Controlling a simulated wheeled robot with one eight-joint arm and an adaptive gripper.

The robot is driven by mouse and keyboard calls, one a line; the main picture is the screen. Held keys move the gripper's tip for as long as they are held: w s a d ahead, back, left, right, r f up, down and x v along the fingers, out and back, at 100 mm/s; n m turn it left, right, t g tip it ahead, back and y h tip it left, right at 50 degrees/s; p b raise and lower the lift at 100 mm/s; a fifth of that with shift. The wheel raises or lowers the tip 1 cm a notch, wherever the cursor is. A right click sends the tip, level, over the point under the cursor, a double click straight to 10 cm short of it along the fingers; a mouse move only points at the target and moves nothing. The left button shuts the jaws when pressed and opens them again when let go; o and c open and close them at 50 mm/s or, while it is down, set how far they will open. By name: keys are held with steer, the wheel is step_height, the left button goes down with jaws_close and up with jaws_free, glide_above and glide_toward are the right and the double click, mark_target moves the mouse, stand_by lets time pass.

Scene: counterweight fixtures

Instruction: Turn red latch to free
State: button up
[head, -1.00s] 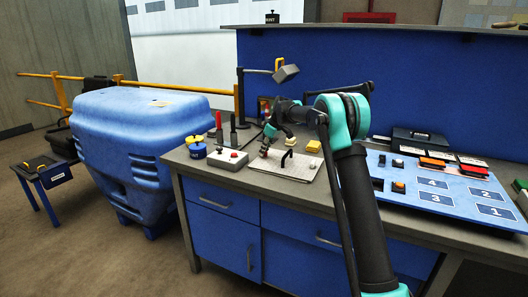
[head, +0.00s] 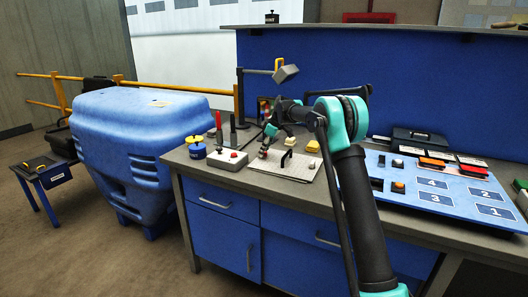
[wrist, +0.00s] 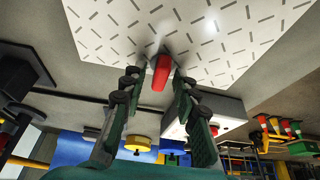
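The red latch (wrist: 161,72) shows in the wrist view as a small red bar at the edge of a pale plate (wrist: 190,30) with dark dashes. My gripper (wrist: 160,68) has its two dark fingers on either side of the latch, with the tips close against it; it looks shut on the latch. In the head view my gripper (head: 265,149) is low over the left part of the pale plate (head: 302,172) on the workbench. There the latch is mostly hidden by the gripper.
A black handle (head: 286,159) stands on the plate. A grey box with a red button (head: 228,159) is left of it, with yellow-topped pots (head: 196,148) beyond. Yellow blocks (head: 313,146) lie behind the plate. A blue numbered board (head: 440,187) lies to the right. A lamp-like arm (head: 285,73) rises behind.

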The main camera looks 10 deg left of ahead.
steer(key=shift+r, duration=0.1)
steer(key=v, duration=1.1)
steer(key=shift+d+r, duration=0.25)
steer(key=shift+r, duration=0.1)
